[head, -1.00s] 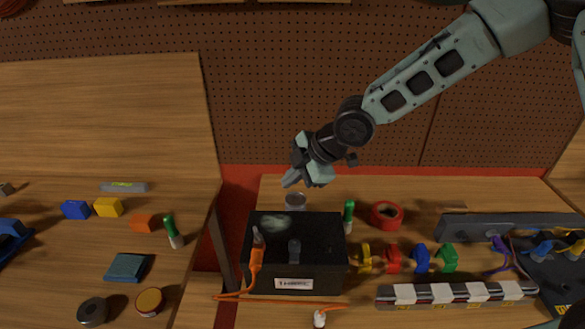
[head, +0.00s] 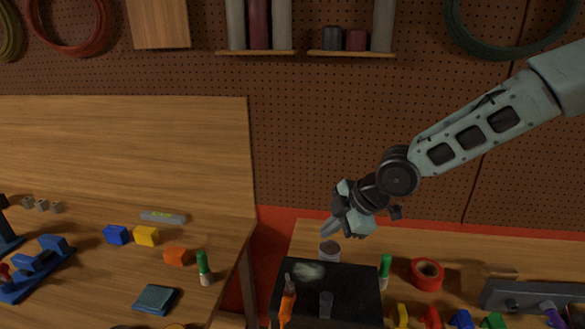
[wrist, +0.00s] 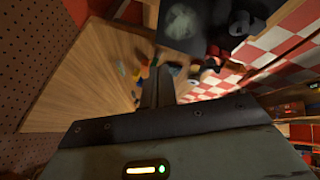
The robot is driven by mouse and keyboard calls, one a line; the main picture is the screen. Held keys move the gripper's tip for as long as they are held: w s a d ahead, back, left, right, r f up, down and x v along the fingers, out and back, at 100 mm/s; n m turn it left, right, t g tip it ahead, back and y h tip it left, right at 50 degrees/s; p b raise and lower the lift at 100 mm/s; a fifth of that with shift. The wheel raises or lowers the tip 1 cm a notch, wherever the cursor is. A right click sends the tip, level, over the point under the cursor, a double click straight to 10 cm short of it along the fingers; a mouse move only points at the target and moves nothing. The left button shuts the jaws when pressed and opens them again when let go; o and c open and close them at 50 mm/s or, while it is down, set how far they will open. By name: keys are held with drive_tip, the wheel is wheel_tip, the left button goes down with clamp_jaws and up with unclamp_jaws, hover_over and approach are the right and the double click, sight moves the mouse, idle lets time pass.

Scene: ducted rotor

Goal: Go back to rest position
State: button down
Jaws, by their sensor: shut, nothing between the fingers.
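My gripper (head: 335,228) is in the air above the back of the right bench, over a small grey jar (head: 329,252) behind the black box. Its fingers are together with nothing held between them. In the wrist view its closed fingers (wrist: 157,88) point out over the bench and the checkered floor. My arm reaches in from the upper right of the head view, in front of the pegboard.
The black box (head: 352,291) stands on the right bench below my gripper, beside a green marker (head: 385,270) and a red tape roll (head: 426,274). The left table (head: 90,285) holds several coloured blocks. The pegboard (head: 330,130) rises behind; its shelves hold cylinders.

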drive_tip(key=s+d+f+m+g+h+b, duration=0.1)
drive_tip(key=s+m+b, duration=0.5)
drive_tip(key=s, duration=0.9)
drive_tip(key=s+d+f+m+g+h+b, duration=0.2)
drive_tip(key=s+d+f+m+h+b, duration=0.2)
drive_tip(key=s, duration=1.1)
drive_tip(key=d+m+b, duration=0.1)
drive_tip(key=m, duration=0.2)
drive_tip(key=shift+s+f+m+h+b, duration=0.15)
drive_tip(key=shift+m+h+b, duration=0.15)
drive_tip(key=shift+b, duration=0.1)
